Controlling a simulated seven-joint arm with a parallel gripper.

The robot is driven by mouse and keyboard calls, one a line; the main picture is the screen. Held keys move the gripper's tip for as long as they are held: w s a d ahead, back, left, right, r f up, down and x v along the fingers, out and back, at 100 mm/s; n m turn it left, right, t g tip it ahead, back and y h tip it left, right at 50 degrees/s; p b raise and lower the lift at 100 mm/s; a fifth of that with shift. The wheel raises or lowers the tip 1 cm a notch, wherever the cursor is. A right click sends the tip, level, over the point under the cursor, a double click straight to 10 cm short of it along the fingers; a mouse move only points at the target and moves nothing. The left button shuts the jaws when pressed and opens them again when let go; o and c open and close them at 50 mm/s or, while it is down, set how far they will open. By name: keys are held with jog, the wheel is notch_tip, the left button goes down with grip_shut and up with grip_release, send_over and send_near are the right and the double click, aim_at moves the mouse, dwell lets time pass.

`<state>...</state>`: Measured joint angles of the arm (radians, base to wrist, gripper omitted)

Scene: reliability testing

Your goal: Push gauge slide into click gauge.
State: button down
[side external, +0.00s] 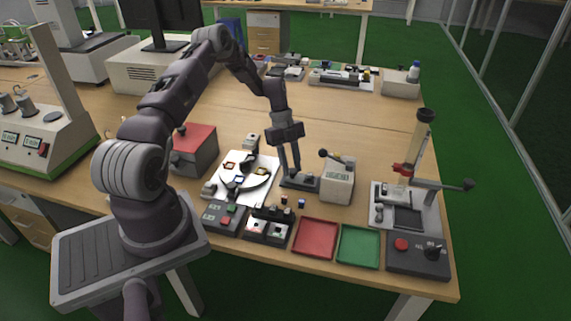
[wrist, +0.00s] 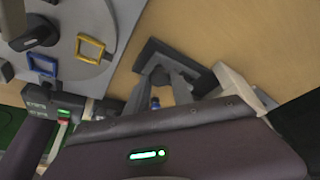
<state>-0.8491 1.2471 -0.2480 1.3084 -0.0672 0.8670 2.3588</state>
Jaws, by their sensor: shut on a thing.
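The click gauge (side external: 338,181) is a pale box with a dark-knobbed lever on top, right of my gripper in the side view. Its pale side also shows in the wrist view (wrist: 238,88), partly hidden by my gripper. A dark, flat gauge slide (side external: 301,183) lies low at the gauge's left side. In the wrist view it is a dark plate (wrist: 150,54) with a raised part between my fingertips. My gripper (side external: 290,173) points down and is shut on the slide; it also shows in the wrist view (wrist: 160,78). My fingers hide the grip, and I cannot tell how far the slide is in.
A white plate with a round disc (side external: 262,181) and small coloured frames stands left of my gripper. Two small parts (side external: 301,203), a red tray (side external: 316,238) and a green tray (side external: 358,247) lie in front. A lever fixture (side external: 405,220) stands right.

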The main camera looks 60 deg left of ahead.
aim_at(312, 174)
jog(key=w+d, duration=0.4)
jog(key=shift+w+d, duration=0.2)
jog(key=shift+r, duration=0.1)
jog(key=c, duration=1.1)
grip_release()
jog(key=shift+a+r, duration=0.1)
jog(key=shift+r, duration=0.05)
jog(key=v, duration=0.6)
jog(key=shift+a+r, duration=0.2)
jog(key=shift+r, duration=0.1)
